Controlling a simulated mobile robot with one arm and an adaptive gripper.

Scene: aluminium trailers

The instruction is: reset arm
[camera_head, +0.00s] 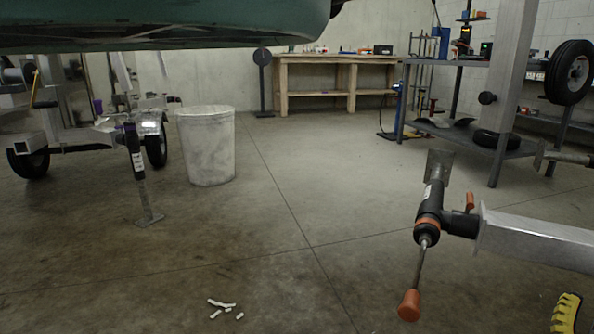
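My gripper and arm do not show in this view. Nearest on the right is a trailer jack (429,215) with a flat metal foot plate (438,167) at its upper end. Its crank (422,262) slants down to an orange knob (409,305). The jack is fixed to the end of an aluminium beam (535,240) that runs in from the right edge. No hand or finger of mine is seen near it.
A pale bin (207,145) stands left of the middle, beside a wheeled trailer frame (75,135). A green hull (170,22) hangs across the top left. White scraps (222,304) lie on the floor. A yellow object (565,313) is at lower right. The middle floor is clear.

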